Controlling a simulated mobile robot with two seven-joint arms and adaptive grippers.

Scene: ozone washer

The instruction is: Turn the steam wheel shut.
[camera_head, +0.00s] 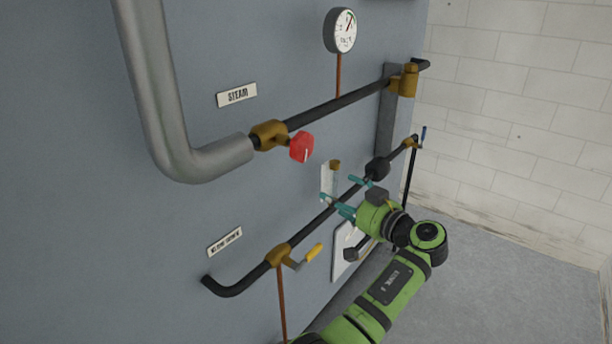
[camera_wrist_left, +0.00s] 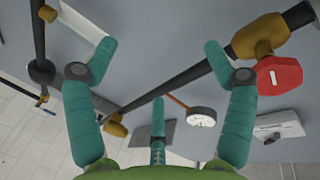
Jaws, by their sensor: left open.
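The steam wheel is a small red knob (camera_head: 301,147) with a white mark on its face. It sits on a brass valve (camera_head: 268,134) in the dark upper pipe, right of the STEAM label (camera_head: 237,95). My left gripper (camera_head: 345,192) has teal fingers spread open and empty. In the head view it is below and to the right of the wheel, by the lower pipe. My right gripper is not in view.
A thick grey pipe (camera_head: 155,90) bends into the steam line. A round gauge (camera_head: 341,30) stands above. The lower pipe (camera_head: 240,284) carries a valve with a yellow lever (camera_head: 310,256) and passes close to my left gripper. Open floor (camera_head: 500,270) lies to the right.

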